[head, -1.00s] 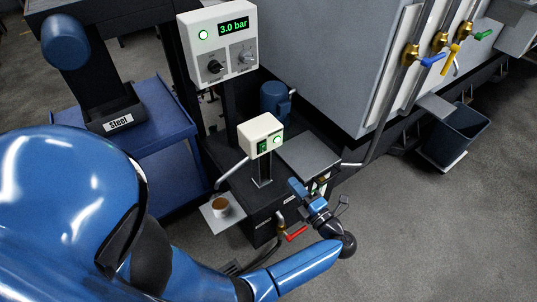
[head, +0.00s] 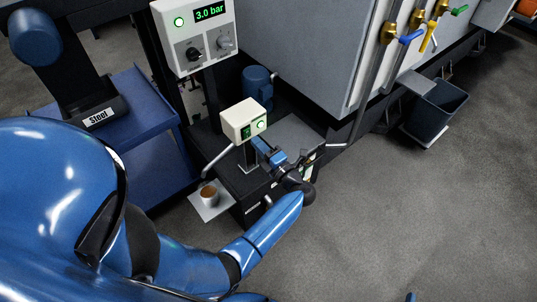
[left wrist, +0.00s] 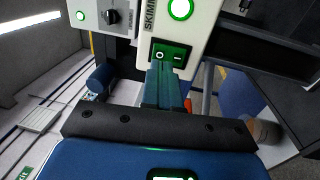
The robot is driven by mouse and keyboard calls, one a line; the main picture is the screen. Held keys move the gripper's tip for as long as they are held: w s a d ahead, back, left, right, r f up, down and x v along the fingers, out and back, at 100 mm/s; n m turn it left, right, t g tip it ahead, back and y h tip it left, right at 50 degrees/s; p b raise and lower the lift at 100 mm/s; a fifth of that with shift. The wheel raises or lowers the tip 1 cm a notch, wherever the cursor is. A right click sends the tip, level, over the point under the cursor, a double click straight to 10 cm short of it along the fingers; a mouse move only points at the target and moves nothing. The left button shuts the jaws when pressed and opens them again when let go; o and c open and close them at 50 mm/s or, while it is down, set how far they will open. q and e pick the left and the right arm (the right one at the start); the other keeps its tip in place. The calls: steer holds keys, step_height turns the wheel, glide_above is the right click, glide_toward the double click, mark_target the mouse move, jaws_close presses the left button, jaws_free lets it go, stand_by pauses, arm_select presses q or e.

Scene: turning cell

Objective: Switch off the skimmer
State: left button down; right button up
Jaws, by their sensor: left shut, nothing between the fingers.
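The skimmer's cream switch box (head: 236,115) stands on a post above the dark skimmer tank (head: 237,182). Its green rocker switch (head: 246,132) and lit green lamp (head: 261,125) face me. In the left wrist view the box (left wrist: 210,28) carries the word SKIMM, partly cut off, and the rocker (left wrist: 171,55) shows O and a bar mark. My left gripper (head: 260,146) is shut and empty, just below and in front of the box. In the left wrist view its fingertips (left wrist: 163,75) overlap the rocker's lower edge; I cannot tell whether they touch.
A larger panel (head: 196,34) reading 3.0 bar, with knobs and a green lamp, hangs above. A cup (head: 208,195) stands on a small shelf by the tank. A blue motor (head: 257,86) stands behind. A dark bin (head: 436,110) is at right; the floor (head: 400,210) there is clear.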

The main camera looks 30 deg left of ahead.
mark_target(247, 132)
arm_select(q)
steer(key=shift+x, duration=1.5)
steer(key=shift+w+a+r, duration=0.1)
steer(key=shift+a, duration=0.05)
arm_select(e)
steer(key=shift+r, duration=0.1)
steer(key=shift+d, duration=0.1)
